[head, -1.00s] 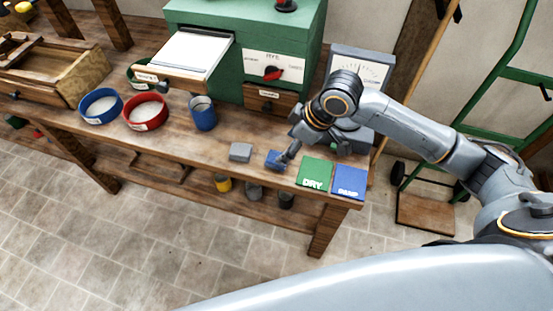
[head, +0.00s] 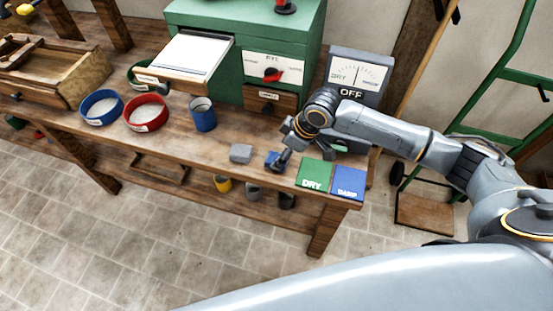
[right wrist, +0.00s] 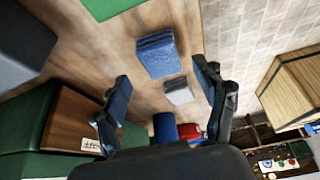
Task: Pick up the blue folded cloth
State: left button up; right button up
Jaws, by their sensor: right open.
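The blue folded cloth (head: 271,158) lies on the workbench near its front edge, partly hidden by my right gripper in the head view. My right gripper (head: 300,153) is open and empty, close above the bench at the cloth's right side. In the right wrist view the cloth (right wrist: 158,55) shows whole, ahead of the two spread fingers (right wrist: 162,76) and roughly between their lines. I see no grip on it; whether a finger touches it I cannot tell. My left gripper is not in view.
A grey folded block (head: 241,153) lies just left of the cloth. A green DRY mat (head: 314,174) and a blue DAMP mat (head: 348,181) lie to the right. A blue cup (head: 203,115), a meter (head: 357,76) and a green machine (head: 250,30) stand behind.

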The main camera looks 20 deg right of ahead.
jog(key=shift+x, duration=1.95)
jog(key=shift+s, duration=0.15)
jog(key=c, duration=1.2)
jog(key=shift+c, duration=0.2)
jog(key=shift+r, duration=0.15)
jog(key=shift+r, duration=0.25)
notch_tip(320, 180, up, 3)
jog(key=shift+f+b, duration=0.2)
jog(key=shift+b, duration=0.15)
jog(key=s+a+r+b, duration=0.1)
jog(key=s+a+r, duration=0.2)
jog(key=s+r, duration=0.6)
jog(key=s, duration=0.4)
jog(key=shift+s+a+r, duration=0.2)
jog(key=shift+a+r, duration=0.1)
jog(key=shift+a, duration=0.1)
